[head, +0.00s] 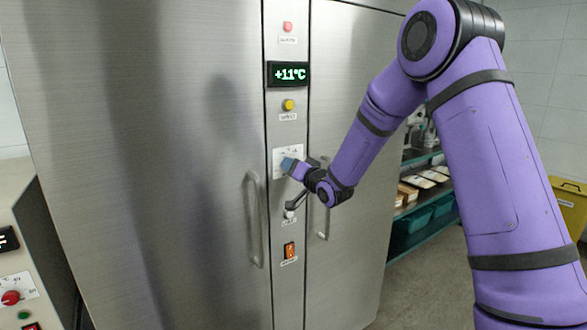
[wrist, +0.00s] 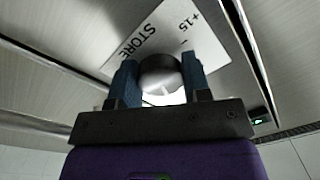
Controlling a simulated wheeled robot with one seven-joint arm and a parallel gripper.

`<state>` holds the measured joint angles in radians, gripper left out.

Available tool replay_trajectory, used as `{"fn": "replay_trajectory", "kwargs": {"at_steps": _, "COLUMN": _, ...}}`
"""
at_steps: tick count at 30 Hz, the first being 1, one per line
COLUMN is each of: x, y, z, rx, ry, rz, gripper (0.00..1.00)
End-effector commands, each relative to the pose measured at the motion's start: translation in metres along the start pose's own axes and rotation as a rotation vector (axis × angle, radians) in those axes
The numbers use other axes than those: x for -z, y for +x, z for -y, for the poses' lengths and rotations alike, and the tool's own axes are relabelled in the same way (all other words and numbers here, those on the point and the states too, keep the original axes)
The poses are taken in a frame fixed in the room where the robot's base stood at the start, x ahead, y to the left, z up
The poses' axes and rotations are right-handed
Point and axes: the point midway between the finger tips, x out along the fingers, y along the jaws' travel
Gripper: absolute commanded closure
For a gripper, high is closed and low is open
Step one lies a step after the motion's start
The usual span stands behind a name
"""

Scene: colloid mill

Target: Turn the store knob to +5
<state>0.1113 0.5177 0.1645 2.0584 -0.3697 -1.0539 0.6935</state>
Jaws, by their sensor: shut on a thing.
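The store knob (wrist: 160,76) is a round dark knob in front of a white plate (wrist: 172,32) marked "STORE" and "+15" in the wrist view. My gripper (wrist: 159,82) has its two blue fingers on either side of the knob and is shut on it. In the head view my gripper (head: 289,165) is at the plate on the steel cabinet's centre strip and hides the knob. The display (head: 289,74) above reads +11°C. The knob's pointer and most of its scale are hidden or too small to read.
A red button (head: 288,27) and a yellow button (head: 288,105) are above the plate; an orange switch (head: 290,250) is below. Vertical door handles (head: 255,220) stand out on both sides of the strip. Shelves with trays (head: 425,180) and a yellow bin (head: 570,205) are at right.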

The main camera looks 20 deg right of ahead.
Motion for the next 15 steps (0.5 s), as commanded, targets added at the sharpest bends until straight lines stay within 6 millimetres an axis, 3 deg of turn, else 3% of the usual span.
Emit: {"fn": "replay_trajectory", "kwargs": {"at_steps": 15, "x": -0.002, "y": -0.0006, "z": -0.0007, "rx": -0.005, "ry": 0.107, "rz": -0.002, "gripper": 0.8}}
